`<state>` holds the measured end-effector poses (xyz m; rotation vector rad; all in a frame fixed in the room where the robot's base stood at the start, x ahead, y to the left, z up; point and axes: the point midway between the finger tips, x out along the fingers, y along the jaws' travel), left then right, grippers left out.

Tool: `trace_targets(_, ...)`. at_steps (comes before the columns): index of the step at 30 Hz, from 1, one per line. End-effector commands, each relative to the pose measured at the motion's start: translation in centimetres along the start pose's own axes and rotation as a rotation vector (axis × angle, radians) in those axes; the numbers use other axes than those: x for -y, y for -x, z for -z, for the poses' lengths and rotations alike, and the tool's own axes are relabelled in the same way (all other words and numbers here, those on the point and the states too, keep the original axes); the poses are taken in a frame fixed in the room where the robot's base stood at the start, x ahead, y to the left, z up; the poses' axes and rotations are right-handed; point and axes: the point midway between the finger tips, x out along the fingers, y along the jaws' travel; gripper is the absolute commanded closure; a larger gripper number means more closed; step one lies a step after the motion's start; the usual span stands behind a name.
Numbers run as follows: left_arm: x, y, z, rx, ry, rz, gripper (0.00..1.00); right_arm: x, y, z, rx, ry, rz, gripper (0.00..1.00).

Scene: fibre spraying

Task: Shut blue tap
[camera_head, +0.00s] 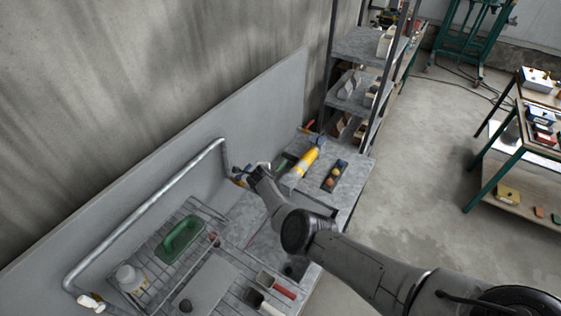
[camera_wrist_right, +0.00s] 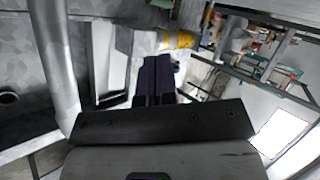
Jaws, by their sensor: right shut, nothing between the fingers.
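A small blue-and-yellow fitting (camera_head: 239,180), which looks like the blue tap, sits by the lower right end of the grey pipe. It is small and partly covered by my right gripper (camera_head: 262,169), so I cannot tell its handle's position. My right gripper is right beside it; whether they touch is unclear. In the right wrist view the dark fingers (camera_wrist_right: 157,66) are together with nothing between them, and no blue tap can be made out there. My left gripper is not in view.
The grey pipe (camera_head: 142,213) runs along the wall panel above a wire rack with a green tray (camera_head: 181,238). A yellow bottle (camera_head: 305,162) and a dark tray of small items (camera_head: 334,176) lie right of the gripper. Shelving (camera_head: 355,88) stands behind.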

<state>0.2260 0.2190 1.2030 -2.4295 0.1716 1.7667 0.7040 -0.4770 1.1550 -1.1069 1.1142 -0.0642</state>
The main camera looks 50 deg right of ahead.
Motion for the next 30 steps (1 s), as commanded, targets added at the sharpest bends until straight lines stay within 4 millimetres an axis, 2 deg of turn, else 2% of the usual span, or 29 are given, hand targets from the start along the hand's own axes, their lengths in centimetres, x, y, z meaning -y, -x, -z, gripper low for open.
trace_targets(1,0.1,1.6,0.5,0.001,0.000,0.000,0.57,0.6,1.1,0.4,-0.002,-0.002,-0.002,1.00)
trace_targets(3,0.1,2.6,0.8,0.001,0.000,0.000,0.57,0.8,1.7,1.1,-0.004,-0.002,-0.001,1.00)
trace_targets(5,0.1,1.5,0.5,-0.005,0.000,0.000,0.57,0.3,1.2,1.0,-0.002,-0.004,0.002,1.00)
trace_targets(14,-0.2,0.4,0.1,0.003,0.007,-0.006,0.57,0.8,2.7,2.4,-0.003,-0.004,0.002,1.00)
trace_targets(21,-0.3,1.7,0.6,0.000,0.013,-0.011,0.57,1.7,5.0,4.2,-0.003,-0.001,0.000,1.00)
trace_targets(30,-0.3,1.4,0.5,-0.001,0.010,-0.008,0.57,2.0,6.2,5.4,-0.004,0.000,-0.001,1.00)
